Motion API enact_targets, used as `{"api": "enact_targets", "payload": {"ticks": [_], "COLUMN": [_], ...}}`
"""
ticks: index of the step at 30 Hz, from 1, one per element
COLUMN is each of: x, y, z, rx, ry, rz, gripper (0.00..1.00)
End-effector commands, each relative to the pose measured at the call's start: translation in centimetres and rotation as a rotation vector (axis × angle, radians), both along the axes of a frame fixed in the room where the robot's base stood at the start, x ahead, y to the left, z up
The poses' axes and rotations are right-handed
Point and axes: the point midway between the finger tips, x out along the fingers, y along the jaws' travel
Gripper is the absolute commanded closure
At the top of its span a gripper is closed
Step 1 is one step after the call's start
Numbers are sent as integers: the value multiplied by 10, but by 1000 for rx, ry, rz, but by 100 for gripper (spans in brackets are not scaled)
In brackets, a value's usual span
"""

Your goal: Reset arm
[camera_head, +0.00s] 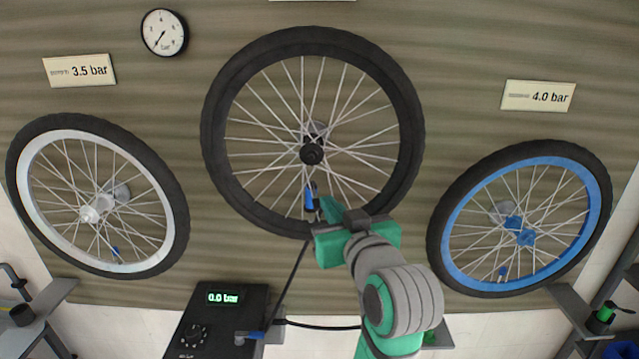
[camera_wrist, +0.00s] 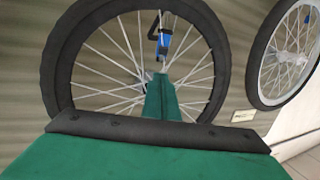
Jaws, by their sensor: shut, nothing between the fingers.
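My gripper (camera_head: 322,208) is at the lower rim of the middle wheel (camera_head: 213,130), just right of a blue and black hose head (camera_head: 309,197). The hose head sits among the lower spokes near the rim; I cannot tell whether it is on the valve. In the wrist view, my gripper's green fingers (camera_wrist: 163,95) are together with nothing between them. The blue and black hose head (camera_wrist: 164,42) shows beyond the fingertips, seemingly apart from them. My gripper and arm hide part of the middle wheel's lower right rim.
A white-rimmed wheel (camera_head: 30,187) hangs left, under a "3.5 bar" sign (camera_head: 79,70). A blue-rimmed wheel (camera_head: 447,247) hangs right, under a "4.0 bar" sign (camera_head: 538,96). A black pump box (camera_head: 225,322) reading "0.0 bar" stands below. A dark hose (camera_head: 293,266) rises near it.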

Motion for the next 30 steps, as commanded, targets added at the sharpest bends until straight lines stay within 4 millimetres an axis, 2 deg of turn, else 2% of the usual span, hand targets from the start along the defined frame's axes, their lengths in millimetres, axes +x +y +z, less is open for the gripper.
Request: {"api": "enact_targets", "payload": {"ticks": [4, 13, 17, 20, 25, 30], "x": [-7, -8, -6, -3, -1, -7], "y": [-2, -1, -1, -1, 1, -3], "z": [1, 1, -10, -33, -91, -150], "rx": [-1, -1, 7, 26, 68, 102], "ry": [0, 0, 6, 18, 39, 58], "rz": [0, 2, -4, -17, -56, -105], "gripper": [100, 100, 100, 100, 100, 100]}}
